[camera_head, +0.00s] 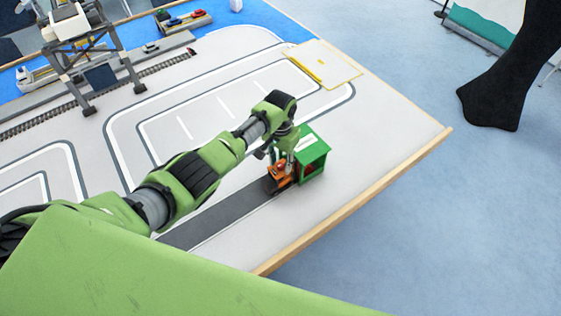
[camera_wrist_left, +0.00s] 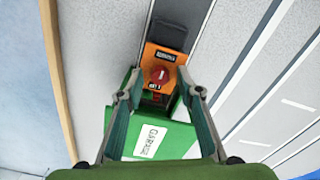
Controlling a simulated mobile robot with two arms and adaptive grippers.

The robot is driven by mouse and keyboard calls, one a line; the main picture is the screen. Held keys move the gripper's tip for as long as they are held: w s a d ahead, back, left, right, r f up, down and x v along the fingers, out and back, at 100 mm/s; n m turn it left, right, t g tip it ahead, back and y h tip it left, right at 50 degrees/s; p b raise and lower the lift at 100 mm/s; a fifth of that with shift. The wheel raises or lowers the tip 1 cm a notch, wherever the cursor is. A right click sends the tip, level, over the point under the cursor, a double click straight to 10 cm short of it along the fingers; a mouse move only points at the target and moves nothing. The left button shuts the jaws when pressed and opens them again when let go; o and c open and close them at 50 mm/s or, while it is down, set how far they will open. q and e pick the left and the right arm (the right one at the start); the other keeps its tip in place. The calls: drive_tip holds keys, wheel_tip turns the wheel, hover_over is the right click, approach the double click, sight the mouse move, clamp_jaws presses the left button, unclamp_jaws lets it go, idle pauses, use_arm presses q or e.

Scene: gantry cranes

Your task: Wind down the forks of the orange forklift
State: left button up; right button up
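The orange forklift (camera_head: 279,172) stands on a dark road strip at the mouth of a green garage (camera_head: 314,150). In the left wrist view the forklift (camera_wrist_left: 157,57) has a round red knob (camera_wrist_left: 160,75) on top and a dark part at its far end. I cannot make out the forks. My left gripper (camera_head: 281,158) points down over the forklift. In the wrist view the left gripper (camera_wrist_left: 158,76) is open, with one finger on each side of the knob; I cannot tell whether they touch it. My right gripper is not in view.
The garage roof (camera_wrist_left: 152,142), with a "GARAGE" label, lies close under my left fingers. The table's wooden edge (camera_head: 350,208) is near on the right. A gantry crane (camera_head: 85,45) stands at the far left beside a rail track. A flat yellow-edged plate (camera_head: 323,65) lies at the back.

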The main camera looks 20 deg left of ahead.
sight(280, 165)
use_arm(q)
wheel_tip(280, 165, up, 12)
idle(0.6)
idle(0.4)
